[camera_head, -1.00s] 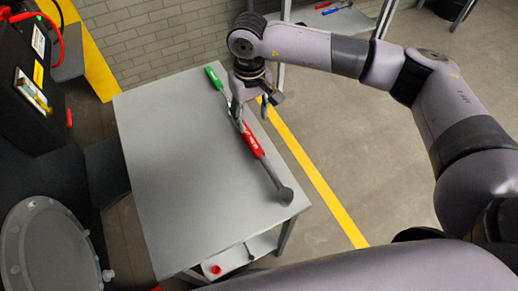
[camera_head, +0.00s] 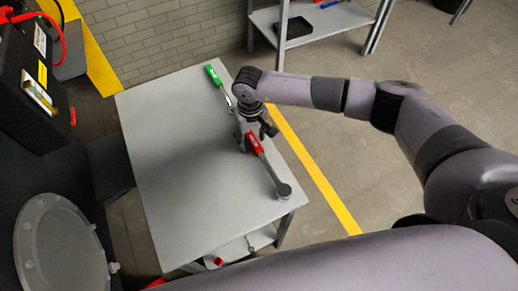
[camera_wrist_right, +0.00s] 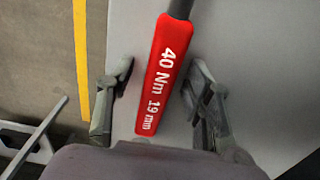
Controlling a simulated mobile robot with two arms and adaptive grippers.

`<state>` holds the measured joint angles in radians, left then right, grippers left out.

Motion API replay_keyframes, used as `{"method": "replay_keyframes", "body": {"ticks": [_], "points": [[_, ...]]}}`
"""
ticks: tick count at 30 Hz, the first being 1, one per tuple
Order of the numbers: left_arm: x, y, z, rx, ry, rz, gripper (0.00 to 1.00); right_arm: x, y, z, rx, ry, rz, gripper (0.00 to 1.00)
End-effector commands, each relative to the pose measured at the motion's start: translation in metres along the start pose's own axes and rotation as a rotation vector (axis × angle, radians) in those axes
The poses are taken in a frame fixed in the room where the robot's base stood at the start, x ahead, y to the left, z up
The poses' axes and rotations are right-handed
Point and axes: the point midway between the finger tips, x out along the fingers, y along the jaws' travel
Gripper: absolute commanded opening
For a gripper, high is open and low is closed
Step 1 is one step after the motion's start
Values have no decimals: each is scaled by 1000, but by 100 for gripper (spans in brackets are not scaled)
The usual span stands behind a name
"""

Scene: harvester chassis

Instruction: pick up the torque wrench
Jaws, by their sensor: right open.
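The torque wrench (camera_head: 268,167) lies on the grey table, with a red grip and a dark round head toward the near right corner. Its red grip (camera_wrist_right: 162,76) reads "40 Nm 19 mm" in the right wrist view. My right gripper (camera_head: 243,134) is low at the grip's far end and hides part of it. In the right wrist view my right gripper (camera_wrist_right: 163,68) is open, one finger on each side of the red grip, with gaps between. My left gripper is not in view.
A green-handled tool (camera_head: 214,76) lies on the table (camera_head: 180,170) just beyond my right gripper. The table's left half is clear. A shelf (camera_head: 325,20) stands behind, and a dark machine (camera_head: 25,80) and round grey lid (camera_head: 65,250) are at left.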

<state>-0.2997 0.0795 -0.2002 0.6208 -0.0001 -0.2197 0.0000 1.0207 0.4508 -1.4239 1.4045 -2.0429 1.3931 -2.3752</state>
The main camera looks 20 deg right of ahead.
Motion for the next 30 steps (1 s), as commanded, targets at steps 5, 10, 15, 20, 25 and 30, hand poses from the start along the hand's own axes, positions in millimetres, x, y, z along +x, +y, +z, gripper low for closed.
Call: {"method": "replay_keyframes", "body": {"ticks": [5, 10, 15, 20, 25, 30], "points": [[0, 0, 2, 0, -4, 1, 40, 0, 0, 0, 0, 0, 0, 44], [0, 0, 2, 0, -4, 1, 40, 0, 0, 0, 0, 0, 0, 32], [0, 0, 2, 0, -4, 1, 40, 0, 0, 0, 1, 0, 0, 21], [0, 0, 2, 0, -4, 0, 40, -1, 0, 0, 1, 0, 0, 10], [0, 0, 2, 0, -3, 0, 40, -1, 0, 0, 1, 0, 0, 0], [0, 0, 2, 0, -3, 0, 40, -1, 0, 0, 1, 0, 0, 0]]}}
